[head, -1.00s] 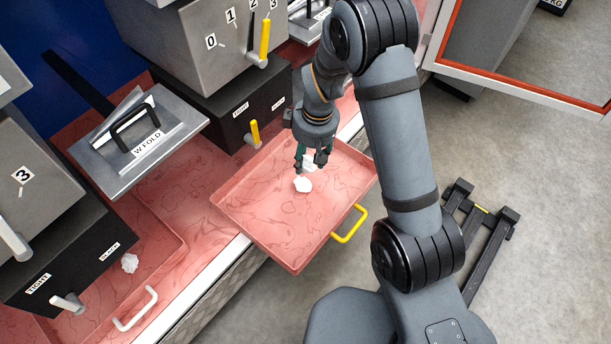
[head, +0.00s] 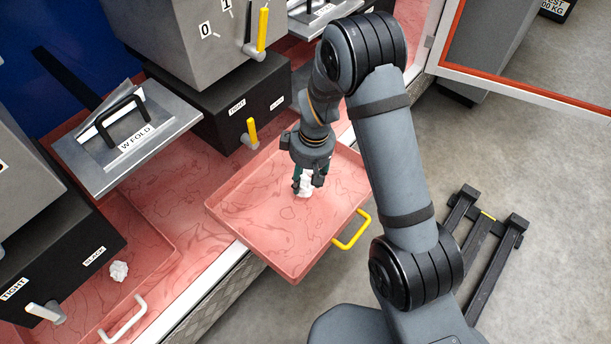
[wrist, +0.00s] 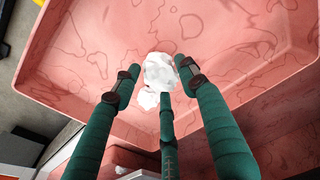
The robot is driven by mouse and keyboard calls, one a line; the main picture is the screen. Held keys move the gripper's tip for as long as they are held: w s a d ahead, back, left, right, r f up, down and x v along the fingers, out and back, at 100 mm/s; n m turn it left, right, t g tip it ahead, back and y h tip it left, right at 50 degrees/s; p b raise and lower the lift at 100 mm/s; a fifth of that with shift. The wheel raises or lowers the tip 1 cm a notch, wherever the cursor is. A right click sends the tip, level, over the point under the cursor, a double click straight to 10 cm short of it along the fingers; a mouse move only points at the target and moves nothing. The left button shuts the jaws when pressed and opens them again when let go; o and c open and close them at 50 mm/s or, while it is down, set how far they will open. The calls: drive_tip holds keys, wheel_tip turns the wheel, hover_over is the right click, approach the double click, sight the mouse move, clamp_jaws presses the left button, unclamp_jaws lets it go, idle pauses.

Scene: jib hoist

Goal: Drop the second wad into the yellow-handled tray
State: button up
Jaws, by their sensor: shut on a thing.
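The yellow-handled tray (head: 240,215) is pink with a dark vein pattern and low walls; its yellow handle (head: 352,231) is at the front right. My gripper (head: 306,183) is over the tray's middle, pointing down. It is shut on a crumpled white wad (wrist: 160,70), which sits between the fingertips in the wrist view. A second white piece (wrist: 148,99) shows just below it there, partly behind a finger; it looks like another wad on the tray floor. In the head view the two white shapes overlap under my fingers. The exact gap to the tray floor cannot be told.
A pink tray with a white handle (head: 122,319) at lower left holds another white wad (head: 119,271). Black boxes with levers (head: 215,115) stand behind the trays. A metal plate labelled W FOLD (head: 125,145) lies between them.

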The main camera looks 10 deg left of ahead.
sight(304, 177)
drive_tip(key=o, duration=0.9)
drive_tip(key=r, duration=0.8)
drive_tip(key=d+r, duration=0.1)
drive_tip(key=r, duration=0.3)
drive_tip(key=shift+s+d, duration=0.1)
drive_tip(key=shift+s, duration=0.2)
drive_tip(key=shift+f, duration=0.15)
drive_tip(key=f, duration=0.7)
drive_tip(key=a+f, duration=0.1)
drive_tip(key=f, duration=0.3)
drive_tip(key=shift+w+a+f, duration=0.1)
drive_tip(key=shift+w+f, duration=0.15)
drive_tip(key=shift+w, duration=0.05)
wheel_tip(304, 177, up, 6)
drive_tip(key=p, duration=0.4)
drive_tip(key=shift+f+p, duration=0.2)
drive_tip(key=shift+p, duration=0.1)
